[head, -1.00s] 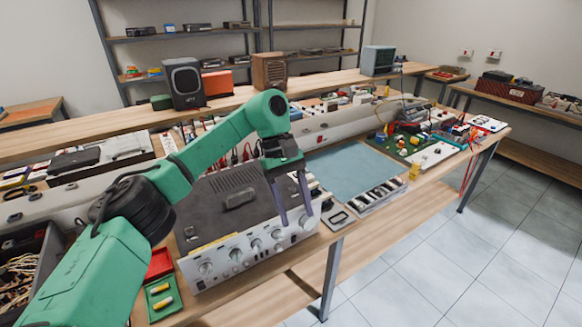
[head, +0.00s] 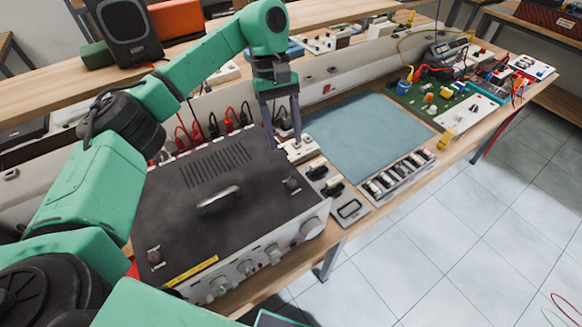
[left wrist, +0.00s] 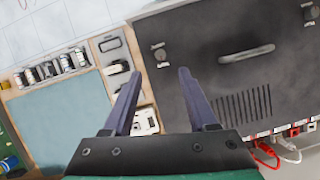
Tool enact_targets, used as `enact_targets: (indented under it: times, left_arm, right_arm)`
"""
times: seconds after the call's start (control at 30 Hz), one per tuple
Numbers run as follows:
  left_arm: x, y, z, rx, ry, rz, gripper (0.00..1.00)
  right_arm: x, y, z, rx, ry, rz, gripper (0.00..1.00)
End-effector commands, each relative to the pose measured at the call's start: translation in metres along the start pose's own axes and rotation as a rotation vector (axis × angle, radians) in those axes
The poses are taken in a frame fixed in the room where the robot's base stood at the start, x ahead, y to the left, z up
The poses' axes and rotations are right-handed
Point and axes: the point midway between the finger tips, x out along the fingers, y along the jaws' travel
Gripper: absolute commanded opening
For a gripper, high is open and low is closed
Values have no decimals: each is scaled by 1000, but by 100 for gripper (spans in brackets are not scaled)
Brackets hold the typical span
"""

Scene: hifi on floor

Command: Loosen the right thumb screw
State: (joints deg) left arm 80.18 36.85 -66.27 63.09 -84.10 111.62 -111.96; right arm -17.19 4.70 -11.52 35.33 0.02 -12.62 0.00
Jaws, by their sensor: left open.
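The hi-fi unit (head: 185,205) has a dark top, a handle and a silver knobbed front. The right thumb screw (head: 291,183) is a small dark knob near the front right corner of the top; it also shows in the left wrist view (left wrist: 159,50). The left thumb screw (head: 154,256) is near the front left corner. My left gripper (head: 284,143) is open and empty above the unit's right side. In the left wrist view, the right screw appears just beyond and between the fingertips (left wrist: 159,72), apart from both. My right gripper is not in view.
A blue mat (head: 365,135) lies right of the unit. A grey tray of parts (head: 398,177) and small items lie at the bench's front edge. Red and black cables (head: 228,122) stand behind the unit. A circuit board (head: 440,100) lies farther right.

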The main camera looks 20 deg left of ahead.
Motion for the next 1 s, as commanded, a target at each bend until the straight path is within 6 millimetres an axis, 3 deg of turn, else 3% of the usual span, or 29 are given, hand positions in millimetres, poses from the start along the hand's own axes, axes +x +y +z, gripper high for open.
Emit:
enact_targets:
  times: [0.17,0.27,0.4,0.53,0.73,0.8,0.9,1.0]
  left_arm:
    - [44,-2,3,-3,-6,-5,58]
    - [69,-2,3,-3,-4,-5,58]
    - [94,-1,2,-3,-4,-2,58]
    - [104,-1,1,-3,-1,-1,58]
    - [105,0,0,-2,-1,0,58]
    - [105,0,0,-2,-1,0,31]
    - [105,0,0,-2,-1,0,0]
    - [105,0,0,-3,-1,0,0]
  right_arm:
    - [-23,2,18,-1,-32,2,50]
    - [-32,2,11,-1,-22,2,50]
    - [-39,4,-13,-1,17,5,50]
    - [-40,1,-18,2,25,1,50]
    - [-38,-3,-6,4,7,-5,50]
    - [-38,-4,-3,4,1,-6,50]
    - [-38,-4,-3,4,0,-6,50]
    - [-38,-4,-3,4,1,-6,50]
